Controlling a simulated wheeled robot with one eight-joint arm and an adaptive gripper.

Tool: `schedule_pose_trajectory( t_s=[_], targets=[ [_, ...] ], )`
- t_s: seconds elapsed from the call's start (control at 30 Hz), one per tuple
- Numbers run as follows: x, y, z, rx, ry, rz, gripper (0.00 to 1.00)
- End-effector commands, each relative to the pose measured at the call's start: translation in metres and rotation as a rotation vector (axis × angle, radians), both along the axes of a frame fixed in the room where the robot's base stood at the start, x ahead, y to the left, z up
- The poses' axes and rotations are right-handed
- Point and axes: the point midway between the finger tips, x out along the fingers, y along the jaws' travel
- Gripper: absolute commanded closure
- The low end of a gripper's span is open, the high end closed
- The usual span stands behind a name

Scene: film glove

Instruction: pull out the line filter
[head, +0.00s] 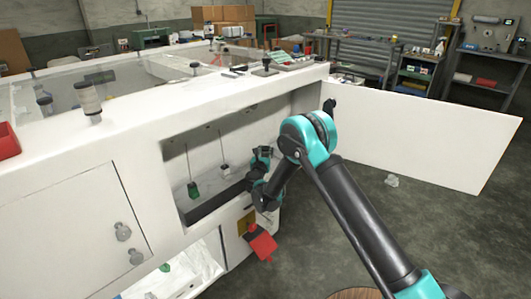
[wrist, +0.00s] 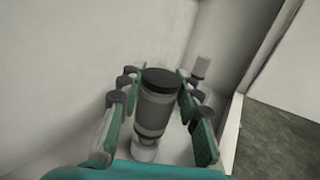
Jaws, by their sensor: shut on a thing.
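The line filter (wrist: 157,103), a grey cylinder with a black top and a pale lower end, stands between the green fingers of my gripper (wrist: 157,84) in the wrist view. The fingers are shut on it from both sides. In the head view my gripper (head: 263,160) is inside the open compartment of the white cabinet (head: 205,150), at its right end. The filter is hard to make out there, as my gripper and arm cover that spot.
The cabinet door (head: 420,135) stands open to the right. A green part (head: 193,189) and a pale part (head: 224,173) on thin rods are further left in the compartment. A small pale cylinder (wrist: 201,68) stands beyond the right finger. A red part (head: 262,244) hangs below the opening.

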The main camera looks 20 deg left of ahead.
Motion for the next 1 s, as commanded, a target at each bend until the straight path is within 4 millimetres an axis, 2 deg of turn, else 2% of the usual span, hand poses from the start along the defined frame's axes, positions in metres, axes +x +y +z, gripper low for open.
schedule_pose_trajectory(
  t_s=[0.8,1.0],
  targets=[
    [0.000,0.000,0.030,0.000,0.000,0.000,0.96],
    [0.000,0.000,0.031,0.000,0.000,0.000,0.96]
  ],
)
